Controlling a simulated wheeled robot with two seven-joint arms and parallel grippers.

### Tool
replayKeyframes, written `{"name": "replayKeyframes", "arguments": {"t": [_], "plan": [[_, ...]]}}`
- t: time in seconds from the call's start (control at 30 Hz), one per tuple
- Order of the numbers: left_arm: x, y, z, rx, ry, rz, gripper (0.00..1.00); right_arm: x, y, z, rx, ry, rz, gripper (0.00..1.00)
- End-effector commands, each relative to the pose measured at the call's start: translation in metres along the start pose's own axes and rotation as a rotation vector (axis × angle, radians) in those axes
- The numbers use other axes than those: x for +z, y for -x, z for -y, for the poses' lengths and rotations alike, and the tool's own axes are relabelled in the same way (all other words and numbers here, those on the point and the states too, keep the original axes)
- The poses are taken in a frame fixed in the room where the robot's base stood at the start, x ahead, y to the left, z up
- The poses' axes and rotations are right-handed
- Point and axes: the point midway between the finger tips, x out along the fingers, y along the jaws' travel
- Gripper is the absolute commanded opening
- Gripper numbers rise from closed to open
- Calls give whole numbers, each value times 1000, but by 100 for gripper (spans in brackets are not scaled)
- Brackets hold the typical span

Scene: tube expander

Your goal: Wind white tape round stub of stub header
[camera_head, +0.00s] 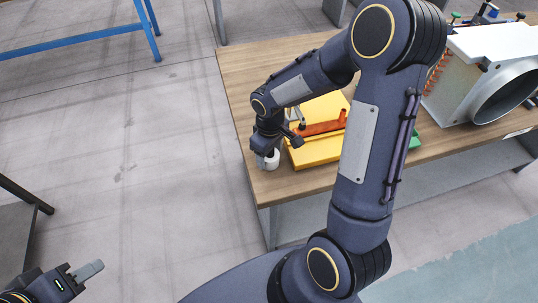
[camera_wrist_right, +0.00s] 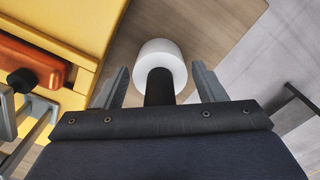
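A white tape roll (camera_head: 269,161) stands on the wooden table near its left edge. In the right wrist view the white roll (camera_wrist_right: 160,60) sits ahead of my right gripper (camera_wrist_right: 162,84), with a dark cylinder in front of it. My right gripper (camera_head: 270,148) is open, one finger on either side of the roll, with gaps showing. A copper-orange bar (camera_head: 318,128), probably the stub header, lies on a yellow base (camera_head: 318,151) beside the roll; it also shows in the right wrist view (camera_wrist_right: 28,62).
A metal box with a round duct opening (camera_head: 505,90) and copper tube ends stands on the table's right. A green item (camera_head: 415,141) shows behind my right arm. The table (camera_head: 240,75) is bare at its back left. A blue frame (camera_head: 75,44) stands at the back left.

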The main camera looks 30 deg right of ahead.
Motion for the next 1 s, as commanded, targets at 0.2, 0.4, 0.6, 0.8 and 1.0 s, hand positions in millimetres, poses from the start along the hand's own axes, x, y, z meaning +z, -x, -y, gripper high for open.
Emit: {"name": "replayKeyframes", "arguments": {"t": [0.2,0.4,0.6,0.8,1.0], "plan": [[0,0,0,0,0,0,36,0,0,0,0,0,0,35],[0,0,0,0,0,0,36,0,0,0,0,0,-1,15],[-3,6,-3,0,0,0,36,0,10,0,0,0,-1,15],[-8,16,-8,0,0,0,36,0,26,0,0,0,-1,15],[-13,26,-12,0,0,0,36,0,42,0,1,0,-1,15]]}}
